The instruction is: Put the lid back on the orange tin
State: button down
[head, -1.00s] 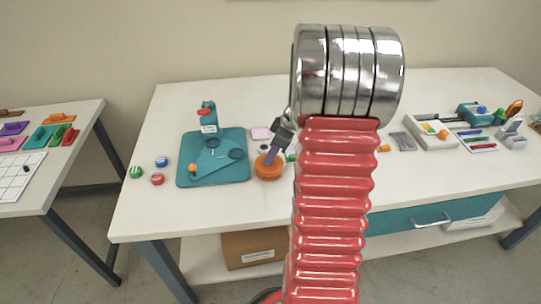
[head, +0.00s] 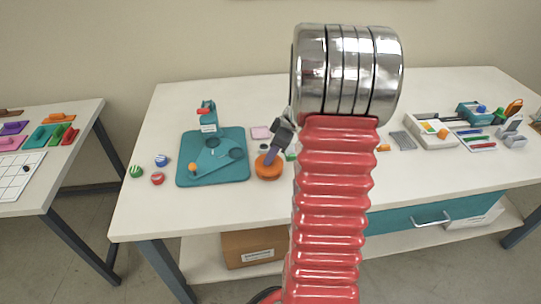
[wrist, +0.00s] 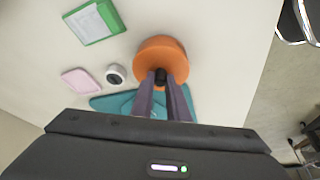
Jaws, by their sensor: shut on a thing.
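The orange tin (head: 268,173) stands on the white table, just right of the teal board. In the wrist view its round orange lid (wrist: 160,48) fills the space ahead of my fingers, with a small black knob (wrist: 161,76) at its near side. My gripper (head: 267,160) reaches down from the upper right. In the wrist view my gripper (wrist: 161,80) has its two purple-grey fingers shut on the knob. The lid is at the tin's top; I cannot tell whether it is fully seated. My arm hides the table right of the tin.
A teal board (head: 213,170) with an orange ball lies close left of the tin. A pink block (head: 261,133) and a small white round thing (wrist: 115,74) are behind the tin. Several coloured caps lie farther left. The table front before the tin is clear.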

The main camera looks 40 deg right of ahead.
jog(key=c, duration=1.6)
grip_release()
jog(key=shift+c, duration=0.2)
jog(key=shift+o, duration=0.3)
jog(key=o, duration=0.4)
jog(key=shift+r, duration=0.15)
jog(key=shift+r, duration=3.4)
grip_shut()
